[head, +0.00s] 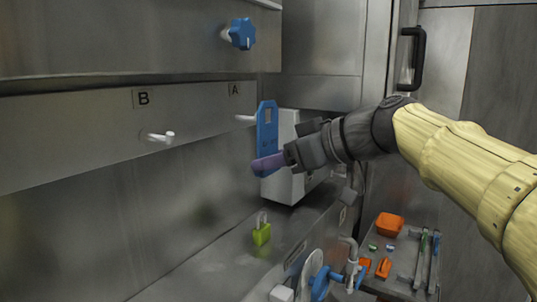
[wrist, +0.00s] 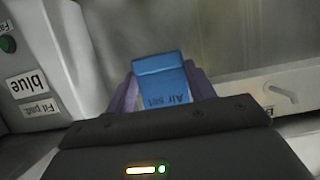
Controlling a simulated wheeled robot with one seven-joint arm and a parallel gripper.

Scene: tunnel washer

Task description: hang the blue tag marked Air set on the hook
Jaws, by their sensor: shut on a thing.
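The blue tag (head: 267,128) is upright in my gripper (head: 270,163), with a slot near its top. My gripper's purple fingers are shut on its lower part. In the wrist view the tag (wrist: 162,82) sits between the fingers (wrist: 160,98), its "Air set" lettering upside down. Another white hook under label B (head: 161,136) is bare; a white hook (wrist: 281,93) shows at right in the wrist view.
A white box (head: 284,185) stands just behind the tag. A green padlock (head: 262,232) is on the steel ledge below. A blue knob (head: 242,34) sticks out above. A grey tray (head: 405,262) with orange bins and tools is at lower right.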

